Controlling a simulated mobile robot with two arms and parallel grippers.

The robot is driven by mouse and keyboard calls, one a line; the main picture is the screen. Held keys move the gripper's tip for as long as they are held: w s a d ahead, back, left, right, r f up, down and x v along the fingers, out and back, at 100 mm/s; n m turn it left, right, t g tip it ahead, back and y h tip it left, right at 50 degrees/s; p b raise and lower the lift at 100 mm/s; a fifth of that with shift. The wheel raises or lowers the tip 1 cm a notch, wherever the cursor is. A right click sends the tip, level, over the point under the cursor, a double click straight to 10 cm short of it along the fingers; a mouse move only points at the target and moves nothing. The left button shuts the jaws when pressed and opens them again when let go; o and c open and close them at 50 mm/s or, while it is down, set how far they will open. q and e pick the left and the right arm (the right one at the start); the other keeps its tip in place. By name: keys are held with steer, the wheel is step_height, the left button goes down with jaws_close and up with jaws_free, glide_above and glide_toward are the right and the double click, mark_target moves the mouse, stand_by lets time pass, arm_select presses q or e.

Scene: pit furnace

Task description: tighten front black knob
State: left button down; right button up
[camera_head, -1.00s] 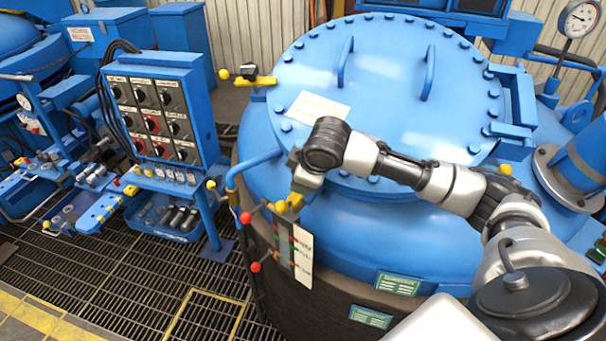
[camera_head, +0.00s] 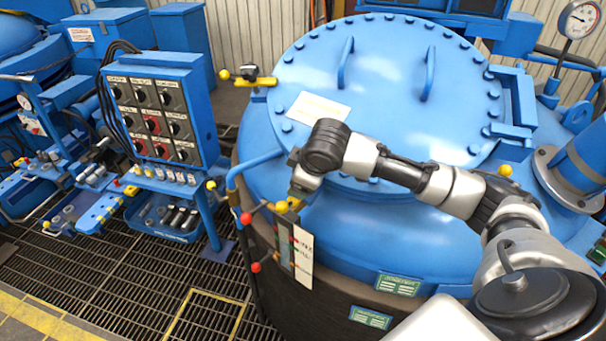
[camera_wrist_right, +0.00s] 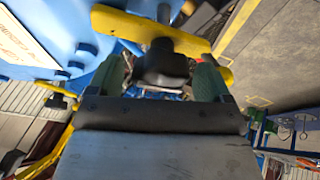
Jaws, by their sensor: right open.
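The front black knob (camera_wrist_right: 165,66) sits on a yellow clamp bar (camera_wrist_right: 122,25) in the right wrist view. The open green fingers of my right gripper (camera_wrist_right: 163,76) stand on either side of the knob; I cannot tell whether they touch it. In the head view my right gripper (camera_head: 297,190) points down over the yellow clamp (camera_head: 293,205) at the near left rim of the blue furnace lid (camera_head: 390,100), and it hides the knob there. My left gripper is not in view.
Red-balled levers (camera_head: 247,217) and a white label plate (camera_head: 303,258) are just below the clamp. A blue pipe (camera_head: 255,162) runs close on the left. Another yellow clamp with a black knob (camera_head: 249,72) is at the far left rim. A control panel (camera_head: 155,115) stands left.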

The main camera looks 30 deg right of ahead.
steer(key=shift+s+r, duration=0.2)
steer(key=shift+r, duration=0.1)
steer(key=b+v, duration=0.2)
steer(key=v, duration=0.8)
steer(key=shift+b, duration=0.4)
